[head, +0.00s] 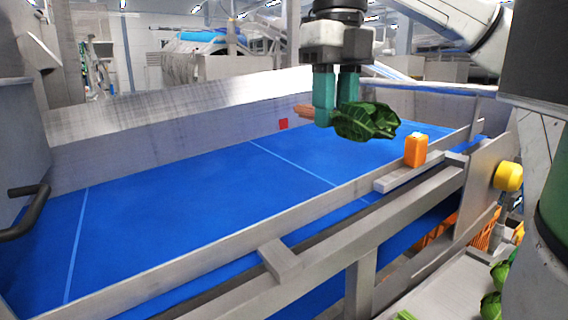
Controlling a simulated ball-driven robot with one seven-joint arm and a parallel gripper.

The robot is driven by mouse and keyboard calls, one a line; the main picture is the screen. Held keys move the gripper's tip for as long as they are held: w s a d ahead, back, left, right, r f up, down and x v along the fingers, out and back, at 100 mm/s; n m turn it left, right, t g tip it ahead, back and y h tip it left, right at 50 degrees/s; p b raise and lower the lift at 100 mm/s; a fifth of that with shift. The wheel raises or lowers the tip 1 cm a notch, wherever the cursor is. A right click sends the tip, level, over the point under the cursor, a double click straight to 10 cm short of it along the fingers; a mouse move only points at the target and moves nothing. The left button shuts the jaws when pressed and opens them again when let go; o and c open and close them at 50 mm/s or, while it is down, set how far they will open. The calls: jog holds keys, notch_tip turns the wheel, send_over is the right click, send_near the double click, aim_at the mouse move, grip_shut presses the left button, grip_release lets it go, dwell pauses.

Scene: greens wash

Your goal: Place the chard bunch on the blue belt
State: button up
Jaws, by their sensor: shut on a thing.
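My gripper (335,93), with teal fingers, is in the upper middle of the head view. It is shut on the chard bunch (367,121), which has dark green leaves to the right of the fingers and pale reddish stems (303,111) to the left. The bunch lies roughly level in the grip and appears to be held above the blue belt (190,200). The belt is wide and empty, with thin pale lines across it. The middle of the bunch is hidden by the fingers.
Metal side walls (200,110) and a front rail (220,235) border the belt. An orange container (416,150) stands on a ledge of the front rail. A yellow knob (508,176) is at right. Green produce (491,305) lies at lower right.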

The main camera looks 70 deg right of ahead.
aim_at(312, 123)
jog(key=w, duration=0.1)
jog(key=w+d+f, duration=0.1)
jog(key=w, duration=0.1)
jog(key=shift+w+d+f+p, duration=0.3)
jog(key=shift+w+p, duration=0.05)
jog(key=w+f, duration=0.1)
jog(key=w+d+f, duration=0.1)
jog(key=f, duration=0.1)
jog(key=w+f, duration=0.2)
jog(key=shift+d+f+p, duration=0.25)
jog(key=shift+d+p, duration=0.15)
jog(key=shift+w+d+f, duration=0.1)
jog(key=shift+w+f, duration=0.1)
jog(key=shift+f, duration=1.65)
jog(key=o, duration=0.6)
jog(key=shift+f, duration=0.15)
jog(key=o, duration=0.5)
jog(key=shift+c, duration=0.2)
notch_tip(312, 123, up, 12)
